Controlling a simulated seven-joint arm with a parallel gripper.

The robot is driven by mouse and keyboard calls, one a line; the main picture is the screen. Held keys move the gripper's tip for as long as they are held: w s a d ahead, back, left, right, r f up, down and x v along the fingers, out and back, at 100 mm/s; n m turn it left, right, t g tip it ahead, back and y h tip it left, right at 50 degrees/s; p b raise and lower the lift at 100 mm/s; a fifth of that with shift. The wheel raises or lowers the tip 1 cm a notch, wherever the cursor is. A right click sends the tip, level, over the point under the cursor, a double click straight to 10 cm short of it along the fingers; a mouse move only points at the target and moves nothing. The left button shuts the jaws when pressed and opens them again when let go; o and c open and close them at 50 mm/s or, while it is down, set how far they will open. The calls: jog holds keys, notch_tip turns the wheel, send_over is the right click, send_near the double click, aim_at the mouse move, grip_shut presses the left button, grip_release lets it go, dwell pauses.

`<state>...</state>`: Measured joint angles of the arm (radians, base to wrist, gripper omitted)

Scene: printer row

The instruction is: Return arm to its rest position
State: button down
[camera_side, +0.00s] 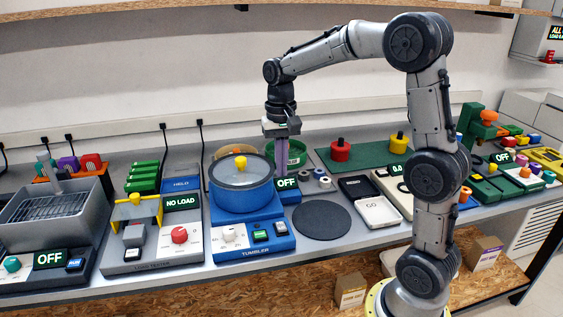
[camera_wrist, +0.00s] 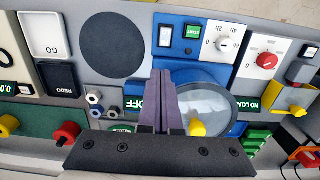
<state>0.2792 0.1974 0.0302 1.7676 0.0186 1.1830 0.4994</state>
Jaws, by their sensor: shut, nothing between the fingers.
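My gripper (camera_side: 281,158) hangs pointing down over the bench, just right of the blue tumbler (camera_side: 240,196) and above its OFF display. Its two purple fingers are closed together with nothing between them. In the wrist view the shut fingers (camera_wrist: 166,82) point toward the tumbler's OFF display, with the round lid (camera_wrist: 207,103) and its yellow knob beside them. My arm is bent, rising from its base at the lower right and reaching left. How high the fingertips are above the bench is hard to tell.
A dark round mat (camera_side: 321,220) lies right of the tumbler. A load tester (camera_side: 141,231) and a grey basin (camera_side: 52,212) are at left. A shelf (camera_side: 190,17) runs overhead.

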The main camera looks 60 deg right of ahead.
jog(key=shift+d+r, duration=0.1)
jog(key=shift+r, duration=0.3)
